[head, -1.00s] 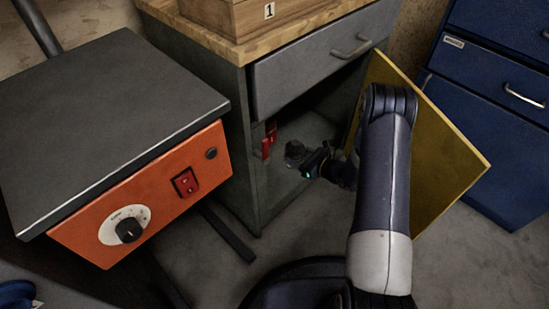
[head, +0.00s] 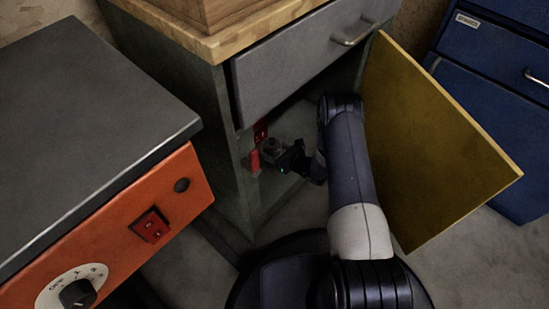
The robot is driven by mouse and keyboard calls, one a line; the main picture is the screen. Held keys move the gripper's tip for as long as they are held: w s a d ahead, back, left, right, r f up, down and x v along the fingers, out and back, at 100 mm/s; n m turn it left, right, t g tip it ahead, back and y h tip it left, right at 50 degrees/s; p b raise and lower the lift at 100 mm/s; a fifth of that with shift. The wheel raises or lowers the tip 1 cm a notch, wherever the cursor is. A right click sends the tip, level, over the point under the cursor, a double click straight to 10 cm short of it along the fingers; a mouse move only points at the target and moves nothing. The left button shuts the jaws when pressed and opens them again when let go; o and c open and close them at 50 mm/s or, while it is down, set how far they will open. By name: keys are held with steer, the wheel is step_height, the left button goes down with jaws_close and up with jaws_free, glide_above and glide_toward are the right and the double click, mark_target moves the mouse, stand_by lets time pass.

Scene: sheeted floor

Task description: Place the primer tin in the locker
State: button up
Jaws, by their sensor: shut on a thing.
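The locker (head: 222,165) is the grey cabinet with a wooden top, and its yellow door (head: 420,150) stands wide open to the right. My gripper (head: 277,156) is inside the locker's open lower compartment, below the drawer. It is shut on a small dark grey round thing, which looks like the primer tin (head: 271,144). The tin is small and in shadow, and I cannot tell whether it touches the compartment floor. My arm hides part of the opening's right side.
Red items (head: 254,162) are at the left inside the compartment, close to the tin. The drawer (head: 300,65) overhangs the opening. An orange-fronted machine (head: 130,225) stands at left, and a blue cabinet (head: 490,110) at right.

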mark_target(276, 156)
steer(key=shift+f+b, duration=0.65)
steer(key=shift+f, duration=1)
steer(key=shift+f, duration=0.1)
steer(key=o, duration=1.2)
steer(key=shift+s+d+r, duration=0.2)
steer(key=shift+r, duration=0.05)
steer(key=p+v, duration=0.4)
steer(key=v, duration=0.7)
steer(key=shift+s+d, duration=0.15)
